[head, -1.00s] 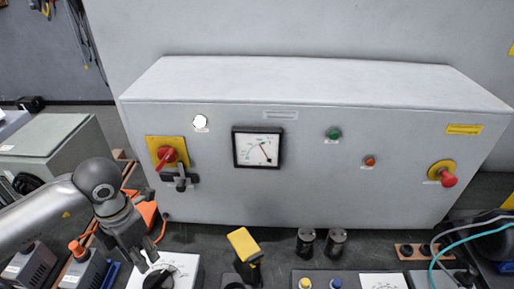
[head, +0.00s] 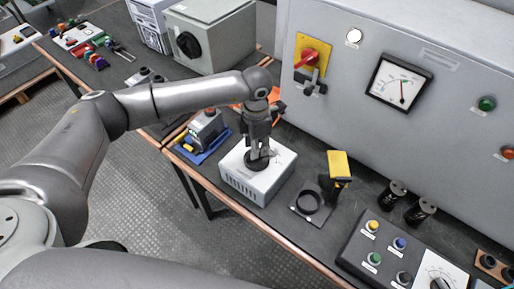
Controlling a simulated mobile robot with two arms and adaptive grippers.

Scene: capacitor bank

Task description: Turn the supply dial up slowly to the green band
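The supply dial (head: 256,161) is a black round knob on top of a white box (head: 240,183) at the table's front edge. My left gripper (head: 261,153) points down at it from above. Its fingers are close together at the knob and appear to be closed on it; they hide part of the knob and its scale. The panel meter (head: 398,82) has a white face and a thin needle pointing nearly up. Its bands are too small to read clearly. My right gripper is not in view.
A black ring stand (head: 308,204) with a yellow-topped piece (head: 338,165) stands right of the box. A red-handled switch (head: 309,58) is on the cabinet behind. A button box (head: 372,240) lies at the lower right. A small device on a blue mat (head: 208,130) is at the left.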

